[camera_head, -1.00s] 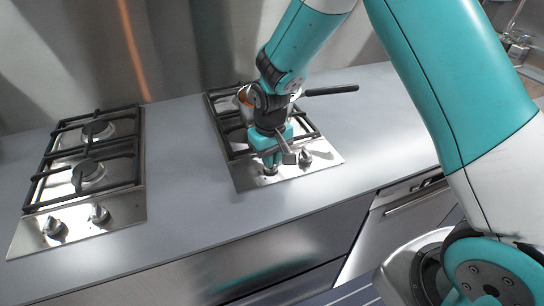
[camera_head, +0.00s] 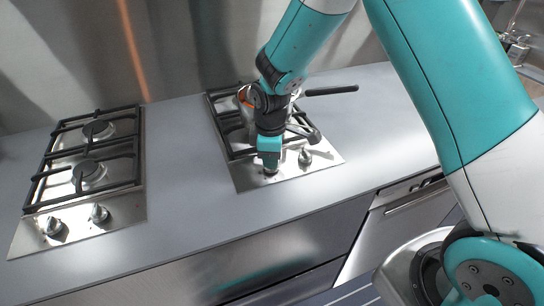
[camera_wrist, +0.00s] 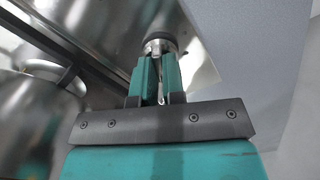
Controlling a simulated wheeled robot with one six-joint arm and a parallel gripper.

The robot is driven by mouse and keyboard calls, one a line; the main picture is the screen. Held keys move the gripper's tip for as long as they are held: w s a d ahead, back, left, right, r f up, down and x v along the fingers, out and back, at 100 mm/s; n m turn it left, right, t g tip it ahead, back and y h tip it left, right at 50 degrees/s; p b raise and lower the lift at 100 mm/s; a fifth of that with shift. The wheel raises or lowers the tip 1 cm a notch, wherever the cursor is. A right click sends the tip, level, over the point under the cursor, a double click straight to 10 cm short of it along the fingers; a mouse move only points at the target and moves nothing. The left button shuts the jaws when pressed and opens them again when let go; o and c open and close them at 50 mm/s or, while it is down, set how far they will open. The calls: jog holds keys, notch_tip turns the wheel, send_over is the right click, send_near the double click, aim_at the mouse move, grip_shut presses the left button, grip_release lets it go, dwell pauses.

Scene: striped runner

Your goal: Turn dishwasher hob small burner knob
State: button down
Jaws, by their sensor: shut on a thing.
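My gripper (camera_head: 269,164) points down at the front left of the right-hand hob (camera_head: 250,181). It is shut on a hob knob (camera_head: 270,173), the left one of this hob's two knobs. The wrist view shows the two teal fingers (camera_wrist: 157,75) on the round metal knob (camera_wrist: 159,46). The fingers hide much of the knob, so I cannot read its angle. The other knob (camera_head: 304,157) stands free just to the right of my gripper.
A pan with a dark handle (camera_head: 331,91) stands on the right-hand hob, partly behind my arm. A second hob (camera_head: 122,212) with two knobs lies to the left. Bare grey counter (camera_head: 178,165) separates the hobs. A dishwasher front (camera_head: 405,210) is below at right.

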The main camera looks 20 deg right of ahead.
jog(key=shift+n, duration=1.6)
jog(key=c, duration=1.2)
grip_release()
notch_tip(320, 180, up, 17)
jog(key=b, duration=0.1)
jog(key=shift+r+b, duration=0.2)
jog(key=shift+b, duration=0.2)
